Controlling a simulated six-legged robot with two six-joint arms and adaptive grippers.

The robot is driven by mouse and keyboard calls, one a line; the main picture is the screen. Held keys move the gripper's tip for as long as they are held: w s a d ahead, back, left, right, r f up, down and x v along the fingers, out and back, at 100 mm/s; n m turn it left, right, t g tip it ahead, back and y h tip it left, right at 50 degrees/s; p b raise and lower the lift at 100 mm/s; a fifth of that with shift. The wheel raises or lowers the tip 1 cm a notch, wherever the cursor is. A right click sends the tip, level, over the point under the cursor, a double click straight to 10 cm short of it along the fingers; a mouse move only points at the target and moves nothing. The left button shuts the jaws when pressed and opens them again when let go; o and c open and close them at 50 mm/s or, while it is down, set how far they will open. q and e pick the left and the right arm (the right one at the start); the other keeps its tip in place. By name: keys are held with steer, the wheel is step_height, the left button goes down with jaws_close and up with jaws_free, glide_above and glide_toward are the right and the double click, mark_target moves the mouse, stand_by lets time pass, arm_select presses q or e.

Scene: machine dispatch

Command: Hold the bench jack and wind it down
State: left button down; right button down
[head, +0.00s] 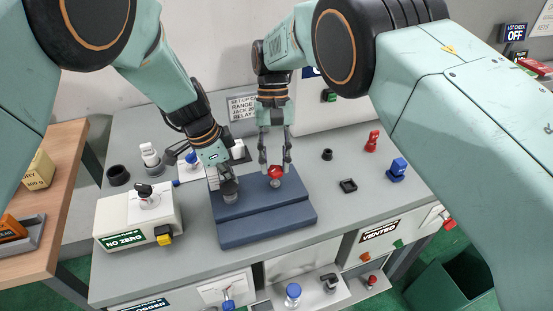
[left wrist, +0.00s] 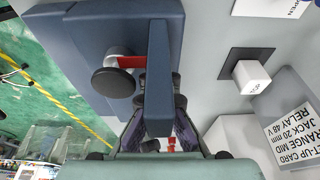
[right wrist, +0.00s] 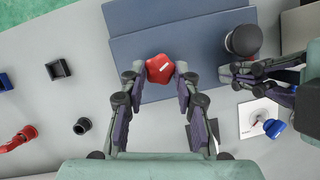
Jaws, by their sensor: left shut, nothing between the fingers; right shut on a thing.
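A blue stepped block (head: 262,229), which seems to be the bench jack, sits on the grey bench. A red lobed knob (head: 275,172) stands at its back; it also shows in the right wrist view (right wrist: 159,68). My right gripper (head: 275,168) points down and is shut on the red knob. A dark round knob (head: 230,191) stands on the block's left; it also shows in the left wrist view (left wrist: 113,82). My left gripper (head: 225,178) is shut and empty beside the dark knob. In the left wrist view, a blue bar (left wrist: 158,85) partly hides its fingers.
A white box (head: 139,222) labelled NO ZERO stands left of the block. A small black square holder (head: 348,186), a blue part (head: 397,169) and a red part (head: 373,141) stand to the right. Lower shelves hold more parts.

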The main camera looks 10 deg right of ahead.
steer(key=n, duration=0.1)
steer(key=n+h, duration=0.1)
steer(key=n, duration=0.2)
steer(key=shift+s+a+f+h, duration=0.15)
steer(key=shift+s+a+h, duration=0.1)
steer(key=shift+h, duration=0.15)
steer(key=shift+n+h, duration=0.5)
steer(key=shift+n, duration=1.1)
steer(key=shift+t, duration=0.3)
steer(key=c, duration=1)
jaws_free()
steer(key=shift+d, duration=0.1)
steer(key=shift+w, duration=0.1)
steer(key=shift+r, duration=0.2)
steer(key=shift+w+a+r, duration=0.15)
steer(key=shift+a+r, duration=0.05)
steer(key=shift+r, duration=0.1)
steer(key=shift+s+v, duration=0.2)
steer(key=shift+v, duration=3.1)
